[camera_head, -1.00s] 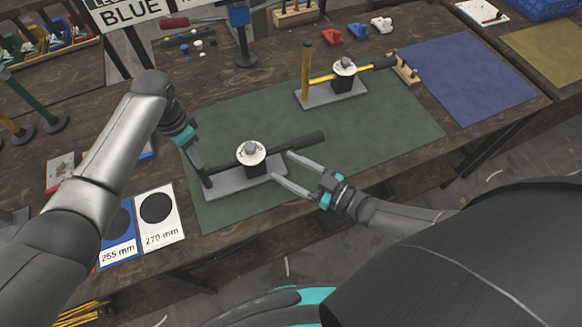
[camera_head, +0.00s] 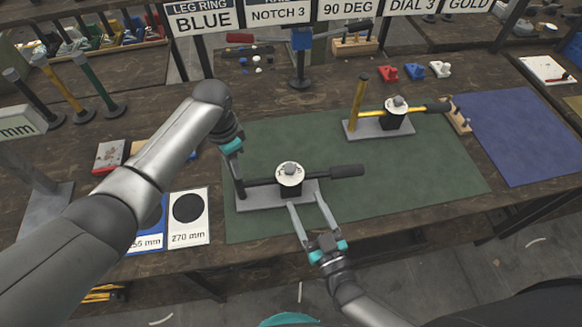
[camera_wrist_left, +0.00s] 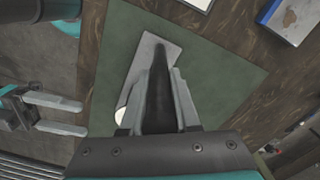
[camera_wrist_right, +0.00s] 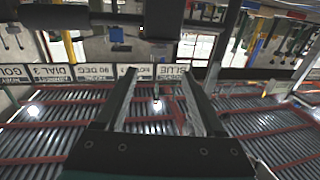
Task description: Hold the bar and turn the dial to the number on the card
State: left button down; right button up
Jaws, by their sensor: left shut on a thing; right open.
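The near press has a grey base (camera_head: 250,201), a white dial (camera_head: 290,174) on a black block, a black handle (camera_head: 347,171) pointing right and a dark upright bar (camera_head: 239,186) at its left end. My left gripper (camera_head: 233,152) is shut on the upper part of that bar, and the left wrist view shows the dark bar (camera_wrist_left: 160,85) between its fingers. My right gripper (camera_head: 310,214) is open and empty at the front edge of the press, below the dial. The card (camera_head: 411,8) reads DIAL 3. The dial's markings are too small to read.
A second press with a yellow bar (camera_head: 358,105) stands behind on the green mat (camera_head: 400,170). Cards marked 270 mm (camera_head: 189,215) and 255 mm lie at the front left. A blue mat (camera_head: 520,130) is on the right. The green mat right of the near press is clear.

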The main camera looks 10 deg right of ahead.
aim_at(292, 174)
jog(key=shift+h, duration=0.4)
jog(key=w, duration=0.3)
jog(key=w+a, duration=0.1)
jog(key=w, duration=0.3)
jog(key=w+a, duration=0.1)
jog(key=w, duration=0.3)
jog(key=shift+w+a, duration=0.15)
jog(key=shift+w, duration=0.1)
jog(key=shift+f, duration=0.1)
grip_shut()
